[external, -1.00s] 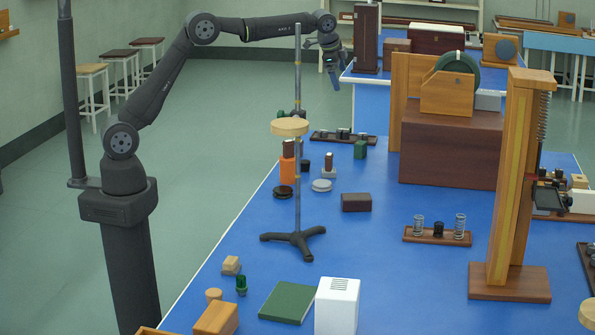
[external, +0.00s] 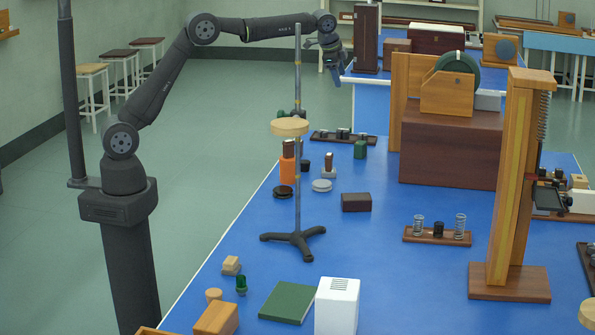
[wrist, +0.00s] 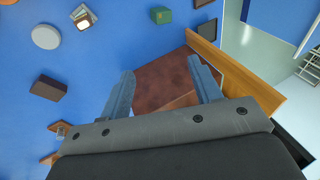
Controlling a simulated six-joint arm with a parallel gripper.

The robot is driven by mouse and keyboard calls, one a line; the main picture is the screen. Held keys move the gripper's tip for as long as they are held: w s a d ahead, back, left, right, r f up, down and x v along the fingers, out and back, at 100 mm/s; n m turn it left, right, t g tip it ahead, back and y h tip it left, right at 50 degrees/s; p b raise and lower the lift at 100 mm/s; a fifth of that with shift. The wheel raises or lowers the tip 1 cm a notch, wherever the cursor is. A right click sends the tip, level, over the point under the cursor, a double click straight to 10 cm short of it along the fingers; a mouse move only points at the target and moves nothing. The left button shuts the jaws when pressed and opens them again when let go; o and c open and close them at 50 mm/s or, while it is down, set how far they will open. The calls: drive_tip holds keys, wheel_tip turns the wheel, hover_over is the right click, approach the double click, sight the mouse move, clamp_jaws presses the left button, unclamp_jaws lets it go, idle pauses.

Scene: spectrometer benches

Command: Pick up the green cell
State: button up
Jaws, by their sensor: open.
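A small green block (external: 360,149), which looks like the green cell, stands on the blue bench near the small dark rack. It also shows in the wrist view (wrist: 160,15) at the top centre, beyond my fingers. My gripper (external: 338,74) is high above the far part of the bench, well apart from the block. In the wrist view my two fingers (wrist: 165,88) are spread with nothing held between them. Another small green item (external: 241,284) stands near the front of the bench; I cannot tell exactly what it is.
A stand (external: 298,190) with a tall rod rises left of the green block. A large brown box (external: 450,150) with wooden apparatus is close on its right. A dark rack (external: 328,138), an orange block (external: 287,171) and a brown box (external: 356,202) are nearby.

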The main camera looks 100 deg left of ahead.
drive_tip(key=w+a+f+m, duration=0.3)
drive_tip(key=f+m, duration=0.4)
drive_tip(key=m, duration=0.3)
drive_tip(key=m+g, duration=0.1)
drive_tip(key=m, duration=0.9)
approach(359, 143)
drive_tip(key=x, duration=0.7)
drive_tip(key=shift+w+a+r, duration=0.1)
drive_tip(key=shift+w, duration=0.1)
drive_tip(key=shift+d+x, duration=0.2)
drive_tip(key=shift+x, duration=2.35)
drive_tip(key=shift+s, duration=0.2)
drive_tip(key=c, duration=1.1)
drive_tip(key=shift+c, duration=0.2)
drive_tip(key=shift+r, duration=0.1)
